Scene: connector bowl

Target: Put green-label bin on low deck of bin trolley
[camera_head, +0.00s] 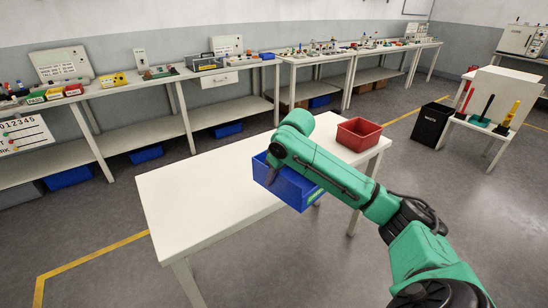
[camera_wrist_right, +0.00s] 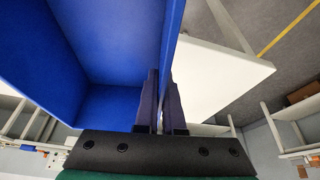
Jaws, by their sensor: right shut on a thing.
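A blue bin (camera_head: 290,190) with a green label (camera_head: 315,196) on its outer face is at the front edge of the white table in the head view. My right gripper (camera_head: 271,176) is shut on a wall of this bin. In the right wrist view the fingers (camera_wrist_right: 161,85) pinch the wall, and the open inside of the bin (camera_wrist_right: 105,45) fills the upper left. My arm covers part of the bin, and I cannot tell if its base touches the table. No bin trolley is recognisable in either view. My left gripper is out of view.
The white table (camera_head: 190,200) is mostly bare. A red bin (camera_head: 359,134) stands at its far right end. A black waste bin (camera_head: 432,124) and a small tool stand (camera_head: 480,127) are on the right. Cluttered benches (camera_head: 180,72) line the wall. Grey floor (camera_head: 100,220) is open at left.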

